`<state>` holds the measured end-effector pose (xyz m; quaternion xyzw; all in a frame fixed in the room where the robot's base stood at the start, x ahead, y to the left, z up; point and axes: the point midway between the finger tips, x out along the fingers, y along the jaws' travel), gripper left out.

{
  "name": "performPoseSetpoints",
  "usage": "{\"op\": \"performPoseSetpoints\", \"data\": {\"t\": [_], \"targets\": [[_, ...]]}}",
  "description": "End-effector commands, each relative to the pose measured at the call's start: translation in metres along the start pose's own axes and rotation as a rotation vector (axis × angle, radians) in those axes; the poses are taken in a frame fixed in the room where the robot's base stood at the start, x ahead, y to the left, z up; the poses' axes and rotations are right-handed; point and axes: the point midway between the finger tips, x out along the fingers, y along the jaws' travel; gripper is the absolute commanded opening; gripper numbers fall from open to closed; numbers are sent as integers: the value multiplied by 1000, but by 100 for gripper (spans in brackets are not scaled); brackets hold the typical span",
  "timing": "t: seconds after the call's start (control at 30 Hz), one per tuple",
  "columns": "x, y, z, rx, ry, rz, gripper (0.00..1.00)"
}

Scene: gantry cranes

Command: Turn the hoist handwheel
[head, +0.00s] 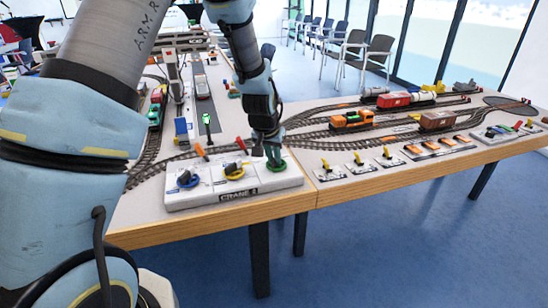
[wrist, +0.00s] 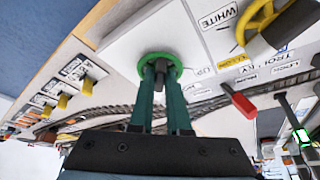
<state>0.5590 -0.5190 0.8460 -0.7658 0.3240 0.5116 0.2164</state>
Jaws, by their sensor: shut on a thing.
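A green handwheel (head: 282,168) sits at the right end of the white crane control box (head: 210,195), with a yellow handwheel (head: 234,174) in the middle and a blue handwheel (head: 187,181) at the left. My gripper (head: 274,158) points down over the green handwheel. In the wrist view its two green fingers reach to the green handwheel (wrist: 145,62) and are shut on its dark middle part, partly hidden between the fingertips. The yellow handwheel (wrist: 247,28) is apart from the fingers there. Most labels are too small or skewed to read surely.
A red-handled lever (wrist: 240,102) stands close to my fingers in the wrist view. Several yellow-handled switches (head: 358,160) line the table edge to the right. Toy trains (head: 352,121) and tracks cover the table behind. Blue floor (head: 420,240) is clear in front.

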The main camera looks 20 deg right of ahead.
Motion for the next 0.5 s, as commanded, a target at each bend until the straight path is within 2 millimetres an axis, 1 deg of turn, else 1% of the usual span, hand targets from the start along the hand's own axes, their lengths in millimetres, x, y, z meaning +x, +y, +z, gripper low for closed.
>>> {"op": "performPoseSetpoints", "data": {"t": [0.27,0.5], "targets": [[0,2,0,-29,-1,-13,0],[-1,5,0,-150,-1,-66,0]]}}
